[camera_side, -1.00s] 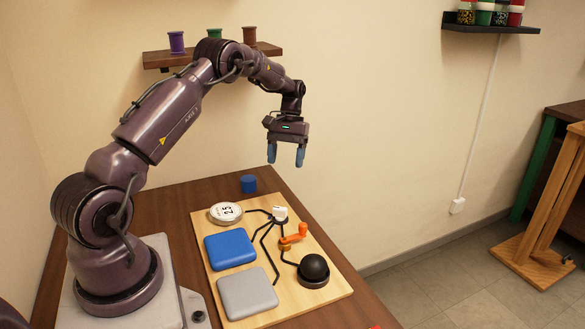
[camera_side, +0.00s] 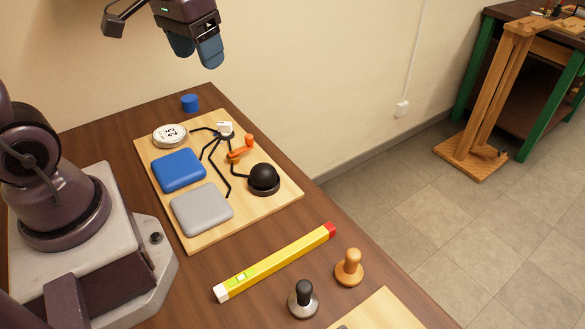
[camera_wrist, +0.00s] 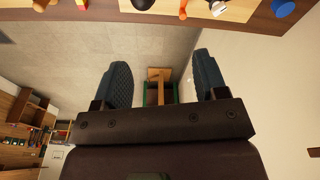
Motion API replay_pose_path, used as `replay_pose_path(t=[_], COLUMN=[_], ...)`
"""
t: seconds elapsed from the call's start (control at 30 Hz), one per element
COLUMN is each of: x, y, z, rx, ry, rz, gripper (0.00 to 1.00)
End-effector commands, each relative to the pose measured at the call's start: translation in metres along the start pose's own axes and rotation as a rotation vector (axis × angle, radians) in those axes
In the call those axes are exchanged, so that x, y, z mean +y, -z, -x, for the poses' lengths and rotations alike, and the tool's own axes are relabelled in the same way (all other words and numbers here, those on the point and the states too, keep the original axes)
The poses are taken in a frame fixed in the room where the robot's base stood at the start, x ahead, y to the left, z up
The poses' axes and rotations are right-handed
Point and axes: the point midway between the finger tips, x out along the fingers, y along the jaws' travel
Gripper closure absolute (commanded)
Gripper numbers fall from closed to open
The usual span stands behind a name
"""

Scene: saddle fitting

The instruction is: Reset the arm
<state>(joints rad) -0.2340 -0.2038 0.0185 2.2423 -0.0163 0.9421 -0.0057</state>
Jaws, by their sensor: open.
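My gripper (camera_side: 196,50) hangs in the air above the far part of the table, near the top of the side view. Its two blue fingers point down and nothing is between them. In the wrist view my gripper (camera_wrist: 163,80) shows its fingers wide apart and empty, with the floor and a wooden stand (camera_wrist: 160,76) far beyond. My arm's base stands at the left of the side view; the upper links are out of frame.
A blue cylinder (camera_side: 190,103) stands behind.

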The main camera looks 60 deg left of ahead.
Motion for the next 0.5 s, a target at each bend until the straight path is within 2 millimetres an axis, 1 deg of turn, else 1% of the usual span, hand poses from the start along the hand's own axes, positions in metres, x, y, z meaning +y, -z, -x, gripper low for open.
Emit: replay_pose_path(t=[0.03,0.1,0.23,0.33,0.4,0.5], x=[0.009,0.019,0.031,0.038,0.042,0.045], y=[-0.015,-0.034,-0.062,-0.073,-0.075,-0.077], z=[0.009,0.017,0.029,0.038,0.046,0.053], rx=[0.048,0.104,0.198,0.257,0.297,0.328], ry=[-0.005,-0.012,-0.029,-0.044,-0.055,-0.065], rz=[-0.044,-0.096,-0.173,-0.215,-0.235,-0.253], gripper=[0.34,0.34,0.34,0.34,0.34,0.34])
